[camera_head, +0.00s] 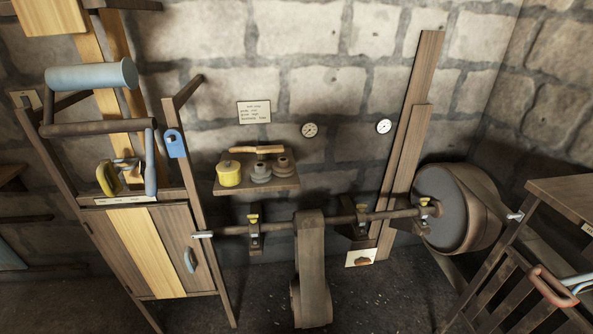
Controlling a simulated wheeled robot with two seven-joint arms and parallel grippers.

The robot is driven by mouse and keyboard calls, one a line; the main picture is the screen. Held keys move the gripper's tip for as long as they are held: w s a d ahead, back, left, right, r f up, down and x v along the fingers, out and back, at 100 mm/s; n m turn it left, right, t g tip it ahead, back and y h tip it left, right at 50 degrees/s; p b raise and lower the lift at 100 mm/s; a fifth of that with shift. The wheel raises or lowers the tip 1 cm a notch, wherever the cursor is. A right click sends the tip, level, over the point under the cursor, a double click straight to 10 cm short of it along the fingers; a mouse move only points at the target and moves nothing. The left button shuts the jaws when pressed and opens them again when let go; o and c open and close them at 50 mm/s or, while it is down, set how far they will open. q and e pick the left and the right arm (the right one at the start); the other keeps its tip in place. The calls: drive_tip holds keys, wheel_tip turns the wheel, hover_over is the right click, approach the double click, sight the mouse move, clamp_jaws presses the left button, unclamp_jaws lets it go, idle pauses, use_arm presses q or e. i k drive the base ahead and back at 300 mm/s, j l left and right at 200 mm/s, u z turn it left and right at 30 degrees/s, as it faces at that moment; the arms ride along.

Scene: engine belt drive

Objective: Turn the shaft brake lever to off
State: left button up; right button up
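A horizontal line shaft (285,228) runs along the stone wall, carried by brackets. A dark pulley with a wide belt (311,262) hangs from its middle, and a large drum wheel (455,210) stands at its right end. A small white plate with a reddish-brown piece (361,258) sits below the shaft, at the foot of the wooden posts. It may be the shaft brake lever, but it is too small to read its setting. Neither of my grippers is visible.
A wooden cabinet (110,240) with a blue-roller frame (92,75) stands at left. A shelf (258,187) holds a yellow pot (229,174) and grey weights. A slatted wooden frame (510,290) with a red handle (553,286) fills the lower right. Bare floor shows between.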

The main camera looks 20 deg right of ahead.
sight(361, 261)
drive_tip(key=z, duration=1.2)
drive_tip(key=i+l+z, duration=0.15)
drive_tip(key=i+l, duration=0.5)
drive_tip(key=i+l+z, duration=0.2)
drive_tip(key=i+l, duration=0.4)
drive_tip(key=i, duration=0.1)
